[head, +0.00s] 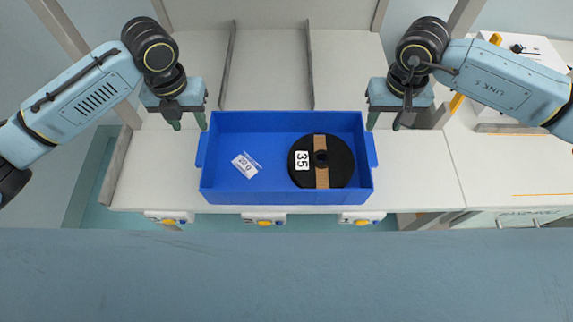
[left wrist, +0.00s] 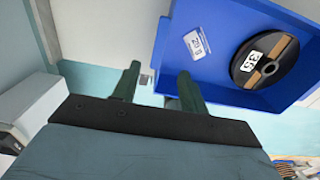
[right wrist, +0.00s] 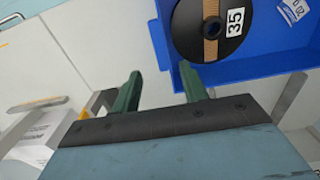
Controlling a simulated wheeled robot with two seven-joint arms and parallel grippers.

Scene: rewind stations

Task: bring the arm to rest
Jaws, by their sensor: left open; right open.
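My left gripper (head: 188,124) is open and empty, pointing down just outside the left end of the blue bin (head: 282,197). In the left wrist view its green fingers (left wrist: 158,85) are apart with nothing between them. My right gripper (head: 384,124) is open and empty just outside the bin's right end. In the right wrist view its fingers (right wrist: 160,85) are also apart and empty. Whether any finger touches the bin is unclear.
The bin holds a black reel (head: 340,160) marked 35 and a small labelled bag (head: 245,165). It stands on a pale table (head: 425,170) with several yellow-buttoned units along its front edge. Two rails (head: 309,65) run behind it. White equipment (head: 525,50) stands at the right.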

